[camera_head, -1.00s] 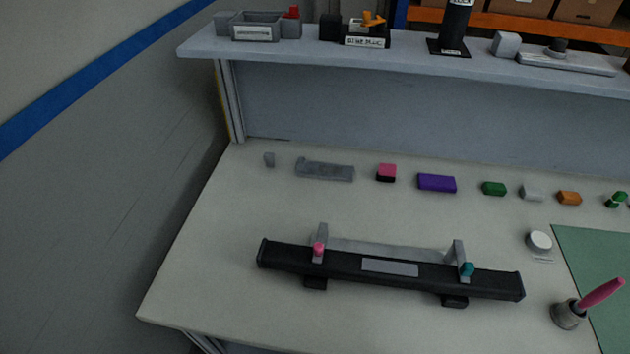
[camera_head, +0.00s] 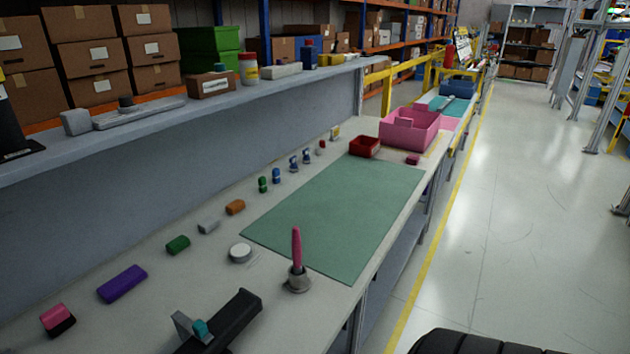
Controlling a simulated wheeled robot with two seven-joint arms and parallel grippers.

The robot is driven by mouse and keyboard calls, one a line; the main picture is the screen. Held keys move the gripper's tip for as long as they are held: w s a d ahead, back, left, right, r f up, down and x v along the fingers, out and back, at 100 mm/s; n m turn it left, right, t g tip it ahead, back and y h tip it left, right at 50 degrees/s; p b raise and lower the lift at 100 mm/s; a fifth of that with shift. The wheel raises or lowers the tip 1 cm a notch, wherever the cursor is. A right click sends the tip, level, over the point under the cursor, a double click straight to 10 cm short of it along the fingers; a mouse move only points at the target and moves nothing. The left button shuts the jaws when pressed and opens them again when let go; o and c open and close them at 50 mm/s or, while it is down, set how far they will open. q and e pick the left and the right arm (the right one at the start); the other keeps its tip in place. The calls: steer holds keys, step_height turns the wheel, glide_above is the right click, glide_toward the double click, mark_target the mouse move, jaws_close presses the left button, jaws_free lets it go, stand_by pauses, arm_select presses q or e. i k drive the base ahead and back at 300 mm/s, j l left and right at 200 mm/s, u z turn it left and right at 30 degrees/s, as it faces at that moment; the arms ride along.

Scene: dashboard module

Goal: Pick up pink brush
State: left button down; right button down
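The pink brush (camera_head: 297,248) stands nearly upright in a small grey round holder (camera_head: 298,280) on the workbench, in the head view. The holder sits just off the near left edge of the green mat (camera_head: 345,210), close to the bench's front edge. The brush's lower end is hidden inside the holder. Neither of my grippers shows in this view.
The black dashboard module (camera_head: 235,320) with a teal knob lies left of the brush. A white round disc (camera_head: 240,252) and several coloured blocks, such as the purple one (camera_head: 122,284), line the bench. A pink bin (camera_head: 409,128) and red tray (camera_head: 364,146) stand beyond the mat.

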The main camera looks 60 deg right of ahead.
mark_target(297, 245)
steer(key=z, duration=1.7)
